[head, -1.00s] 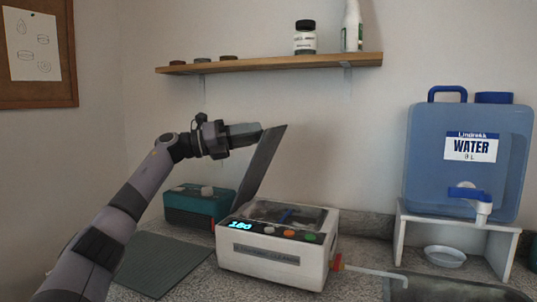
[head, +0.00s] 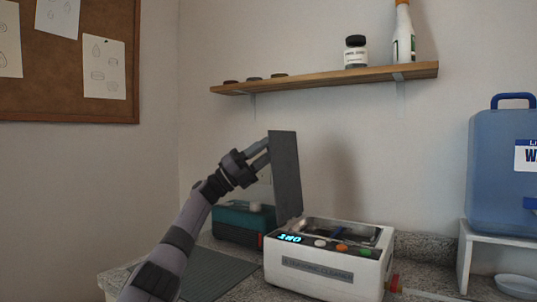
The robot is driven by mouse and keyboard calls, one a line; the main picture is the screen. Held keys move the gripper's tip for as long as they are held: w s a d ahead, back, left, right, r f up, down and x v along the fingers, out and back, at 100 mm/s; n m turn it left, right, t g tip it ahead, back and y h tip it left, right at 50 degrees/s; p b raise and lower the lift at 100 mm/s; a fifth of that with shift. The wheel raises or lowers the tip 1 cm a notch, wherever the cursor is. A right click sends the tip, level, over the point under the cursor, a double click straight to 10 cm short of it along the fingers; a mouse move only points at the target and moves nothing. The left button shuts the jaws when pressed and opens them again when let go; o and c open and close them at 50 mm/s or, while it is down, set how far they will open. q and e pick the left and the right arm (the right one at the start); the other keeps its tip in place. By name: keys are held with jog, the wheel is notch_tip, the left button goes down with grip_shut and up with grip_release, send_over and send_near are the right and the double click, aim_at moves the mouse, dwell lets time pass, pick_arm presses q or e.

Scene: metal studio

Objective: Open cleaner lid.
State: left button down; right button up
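The white cleaner (head: 322,279) sits on the counter, with a lit display and buttons on its front. Its grey lid (head: 287,178) stands nearly upright at the left side of the machine, so the basin (head: 340,232) is uncovered. My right gripper is out of view.
A teal box (head: 235,223) stands behind and left of the cleaner. A dark ribbed mat (head: 225,274) lies at the left. A blue water container (head: 500,190) on a white stand is at the right. A wooden shelf (head: 330,77) with bottles hangs above.

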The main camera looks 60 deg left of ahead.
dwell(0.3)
pick_arm(q)
jog(key=c, duration=0.8)
grip_release()
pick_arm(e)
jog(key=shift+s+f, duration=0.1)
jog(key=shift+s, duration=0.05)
pick_arm(q)
jog(key=b+v, duration=0.4)
jog(key=v, duration=0.3)
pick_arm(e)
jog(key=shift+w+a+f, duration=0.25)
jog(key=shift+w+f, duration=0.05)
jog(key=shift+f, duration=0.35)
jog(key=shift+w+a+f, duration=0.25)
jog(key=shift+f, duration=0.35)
pick_arm(q)
jog(key=shift+s, duration=0.1)
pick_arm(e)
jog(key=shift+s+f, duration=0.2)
